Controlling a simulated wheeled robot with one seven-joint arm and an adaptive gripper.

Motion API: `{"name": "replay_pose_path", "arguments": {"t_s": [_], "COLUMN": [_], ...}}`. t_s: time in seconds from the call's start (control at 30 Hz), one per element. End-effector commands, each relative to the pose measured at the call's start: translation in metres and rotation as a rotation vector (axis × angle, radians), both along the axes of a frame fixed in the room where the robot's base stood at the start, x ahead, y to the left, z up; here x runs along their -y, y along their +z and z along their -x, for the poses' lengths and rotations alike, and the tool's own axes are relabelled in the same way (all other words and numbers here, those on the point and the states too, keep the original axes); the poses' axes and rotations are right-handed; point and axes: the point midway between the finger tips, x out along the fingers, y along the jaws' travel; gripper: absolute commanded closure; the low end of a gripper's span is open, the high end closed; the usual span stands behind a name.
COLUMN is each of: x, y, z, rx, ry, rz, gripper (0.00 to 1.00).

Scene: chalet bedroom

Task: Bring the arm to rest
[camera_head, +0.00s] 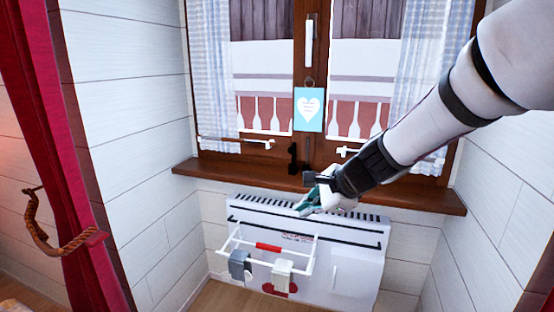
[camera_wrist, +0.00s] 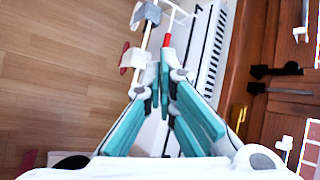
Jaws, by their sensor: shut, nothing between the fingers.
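My arm reaches in from the upper right of the head view. My gripper (camera_head: 307,203) is in front of the window sill, above the white radiator (camera_head: 350,262). In the wrist view my gripper (camera_wrist: 164,62) shows its teal-padded fingers closed together at the tips, with nothing between them. The fingertips appear near the red part of a white rack (camera_wrist: 167,41) on the radiator; I cannot tell whether they touch it.
The white rack (camera_head: 309,262) carries a grey item (camera_head: 239,264) and a white item (camera_head: 282,273). The brown window sill (camera_head: 420,197) juts out close by. A red curtain (camera_head: 60,150) hangs at left. Wooden floor (camera_wrist: 60,70) lies below.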

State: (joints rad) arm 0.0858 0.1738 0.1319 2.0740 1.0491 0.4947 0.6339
Motion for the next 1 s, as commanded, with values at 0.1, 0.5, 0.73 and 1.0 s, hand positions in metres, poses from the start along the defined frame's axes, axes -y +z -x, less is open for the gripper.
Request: {"name": "replay_pose_path", "arguments": {"t_s": [0.1,0.5,0.73,1.0], "x": [-0.006,0.033,0.075,0.116], "y": [0.026,0.042,0.029,0.016], "z": [0.059,0.266,0.353,0.419], "rx": [0.053,0.077,0.012,-0.076], "ry": [0.226,0.908,1.168,1.354], "rz": [0.119,0.535,0.707,0.832], "gripper": [1.00,1.00,1.00,1.00]}}
